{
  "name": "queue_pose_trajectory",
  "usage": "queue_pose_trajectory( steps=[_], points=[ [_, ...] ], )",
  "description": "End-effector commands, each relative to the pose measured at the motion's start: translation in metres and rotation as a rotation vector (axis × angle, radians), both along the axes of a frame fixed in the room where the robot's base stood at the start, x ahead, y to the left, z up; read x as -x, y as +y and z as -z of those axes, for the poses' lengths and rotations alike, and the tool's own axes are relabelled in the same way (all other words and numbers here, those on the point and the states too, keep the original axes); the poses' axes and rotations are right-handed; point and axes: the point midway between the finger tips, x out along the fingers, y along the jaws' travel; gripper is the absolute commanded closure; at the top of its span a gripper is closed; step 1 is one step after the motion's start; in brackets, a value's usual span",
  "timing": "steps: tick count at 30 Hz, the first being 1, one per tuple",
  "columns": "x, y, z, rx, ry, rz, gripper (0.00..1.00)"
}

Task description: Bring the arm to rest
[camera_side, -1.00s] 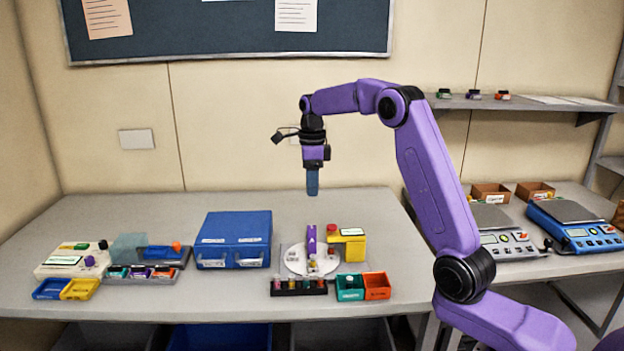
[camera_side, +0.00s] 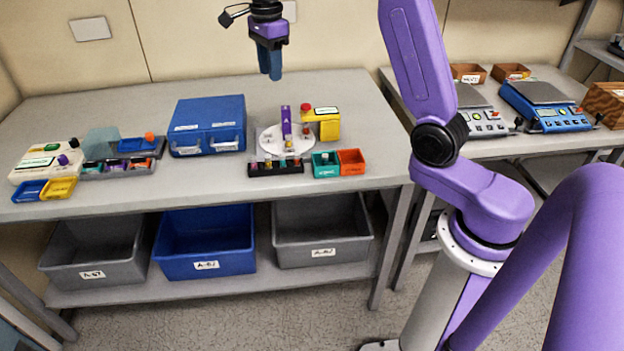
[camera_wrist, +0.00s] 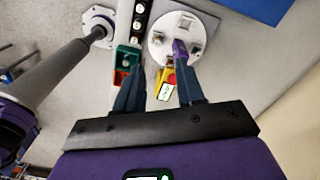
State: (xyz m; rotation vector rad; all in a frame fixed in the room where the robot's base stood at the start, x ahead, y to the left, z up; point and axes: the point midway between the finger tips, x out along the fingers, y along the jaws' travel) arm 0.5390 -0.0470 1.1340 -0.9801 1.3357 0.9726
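My gripper (camera_side: 270,77) hangs high above the bench in the side view, fingers pointing down. It also shows in the wrist view (camera_wrist: 160,78), where its two blue-grey fingers stand apart with nothing held between them. Far below it is a white round plate (camera_side: 268,141) with a purple upright part (camera_side: 286,122). Beside the plate stands a yellow device (camera_side: 329,128) with a red knob. My gripper touches none of these. The upper arm links are cut off by the top of the side view.
A black rack (camera_side: 275,168) and green (camera_side: 326,170) and orange (camera_side: 351,168) bins lie in front of the plate. A blue case (camera_side: 208,126) stands left of them. A cream device (camera_side: 45,168) is at far left. Scales (camera_side: 545,106) stand on the right bench. Air around my gripper looks clear.

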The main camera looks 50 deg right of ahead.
Motion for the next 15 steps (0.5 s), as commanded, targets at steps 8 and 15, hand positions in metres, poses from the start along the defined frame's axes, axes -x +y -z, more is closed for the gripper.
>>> queue_pose_trajectory(
  steps=[8, 15],
  points=[
    [0.052, 0.067, 0.001, 0.002, -0.004, -0.586, 0.62],
    [0.111, 0.108, 0.007, 0.005, -0.01, -1.087, 0.62]
  ],
)
